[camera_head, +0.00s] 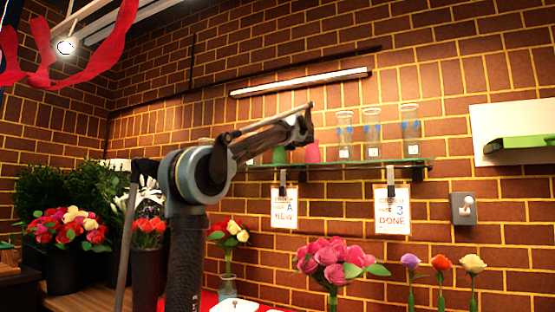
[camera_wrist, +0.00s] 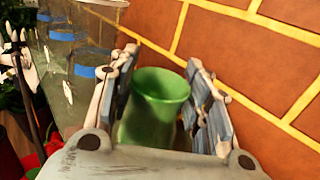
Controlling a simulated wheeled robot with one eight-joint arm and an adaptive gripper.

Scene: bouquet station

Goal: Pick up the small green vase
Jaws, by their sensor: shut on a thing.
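The small green vase (camera_wrist: 160,100) stands between the two fingers of my gripper (camera_wrist: 160,66) in the wrist view, its round open rim facing up toward the camera. The fingers are closed on its sides. Its base is hidden by my gripper's body. In the head view, my gripper (camera_head: 303,126) is at the shelf, partly hidden by my arm. A small green patch (camera_head: 279,155) that looks like the vase shows below my arm at shelf height. I cannot tell whether its base touches the shelf.
A pink vase (camera_head: 313,152) and clear glasses with blue bands (camera_head: 372,135) are on the glass shelf (camera_head: 410,163). The brick wall (camera_wrist: 255,60) is close on the right in the wrist view. Signs hang under the shelf; flowers (camera_head: 335,260) stand below.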

